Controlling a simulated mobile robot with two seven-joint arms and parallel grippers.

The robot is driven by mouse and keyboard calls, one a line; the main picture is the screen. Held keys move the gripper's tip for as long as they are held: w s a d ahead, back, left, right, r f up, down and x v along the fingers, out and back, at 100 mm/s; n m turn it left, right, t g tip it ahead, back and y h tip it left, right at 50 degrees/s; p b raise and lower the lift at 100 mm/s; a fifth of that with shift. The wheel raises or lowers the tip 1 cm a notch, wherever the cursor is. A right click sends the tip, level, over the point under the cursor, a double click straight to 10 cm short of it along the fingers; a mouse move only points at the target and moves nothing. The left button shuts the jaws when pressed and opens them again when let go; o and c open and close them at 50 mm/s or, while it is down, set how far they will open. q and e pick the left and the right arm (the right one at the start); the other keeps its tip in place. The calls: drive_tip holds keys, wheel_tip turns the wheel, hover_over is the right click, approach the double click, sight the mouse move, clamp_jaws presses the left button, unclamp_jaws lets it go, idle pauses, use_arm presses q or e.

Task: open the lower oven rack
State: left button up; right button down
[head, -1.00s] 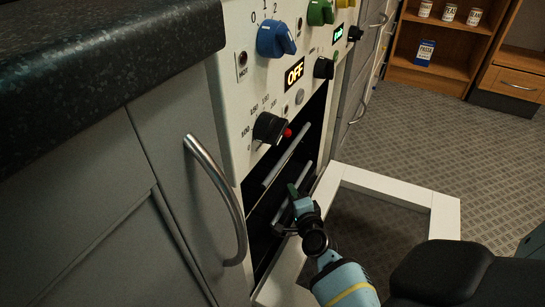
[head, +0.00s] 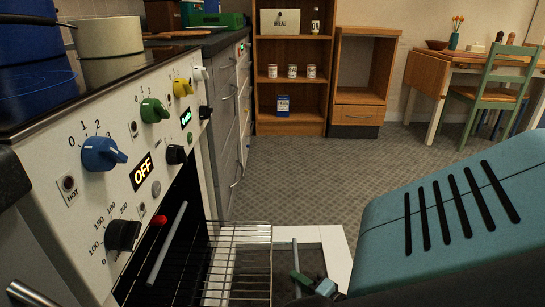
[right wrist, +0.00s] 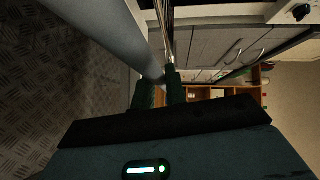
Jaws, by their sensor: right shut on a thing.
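The white oven front (head: 130,165) is on the left in the head view, its dark cavity open. The lower oven rack (head: 238,262), a wire shelf, sticks out of the cavity over the lowered door. A grey bar handle (head: 168,243) of the upper rack stays at the oven opening. My right gripper (head: 298,272) is at the outer end of the lower rack, partly hidden by my arm. In the right wrist view its fingers (right wrist: 160,90) are shut on the rack's front, by a grey bar (right wrist: 122,30). My left gripper is out of view.
The oven door (head: 336,255) lies open with a white frame. Blue, green and yellow knobs line the panel. Grey cabinets (head: 228,110) run beyond the oven. A wooden shelf (head: 292,100) stands at the back. The patterned floor (head: 330,180) between is clear.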

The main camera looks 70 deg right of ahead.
drive_tip(key=shift+s+d+f, duration=0.1)
drive_tip(key=shift+s+d, duration=0.2)
drive_tip(key=shift+s, duration=0.35)
drive_tip(key=shift+s+d, duration=0.25)
drive_tip(key=shift+s, duration=0.35)
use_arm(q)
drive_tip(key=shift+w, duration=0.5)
use_arm(e)
drive_tip(key=shift+s+d, duration=0.2)
drive_tip(key=shift+s, duration=0.4)
drive_tip(key=c, duration=1.4)
unclamp_jaws()
drive_tip(key=shift+c, duration=0.2)
